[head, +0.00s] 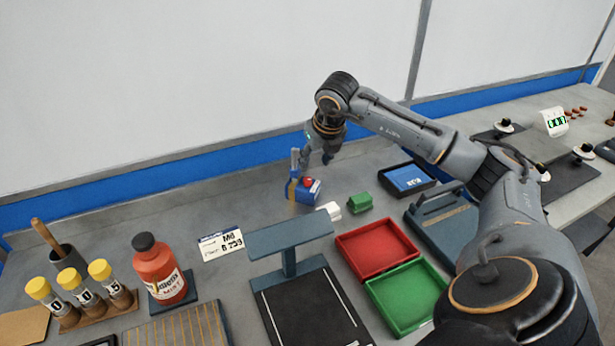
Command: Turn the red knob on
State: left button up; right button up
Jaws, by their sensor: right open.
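The red knob (308,182) sits on top of a small blue box (312,194) on the bench, near the back wall. My right gripper (307,167) points down from my right arm just above and behind the blue box. It is open, and its fingers are small in view. A blue upright piece with a grey top (293,178) stands at the left side of the box, close to the fingers. Whether a finger touches the knob I cannot tell. My left gripper is not in view.
A white block (329,211) and a green block (360,203) stand right of the box. A red tray (376,249), a green tray (408,297) and a blue-grey stand (290,238) are in front. An orange-red bottle (160,270) and yellow-capped tubes (70,279) stand left.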

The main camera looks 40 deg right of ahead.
aim_at(308, 180)
jog(key=x, duration=0.8)
jog(key=shift+w+f+p, duration=0.2)
jog(key=shift+f+p, duration=0.1)
jog(key=shift+p, duration=0.1)
grip_shut()
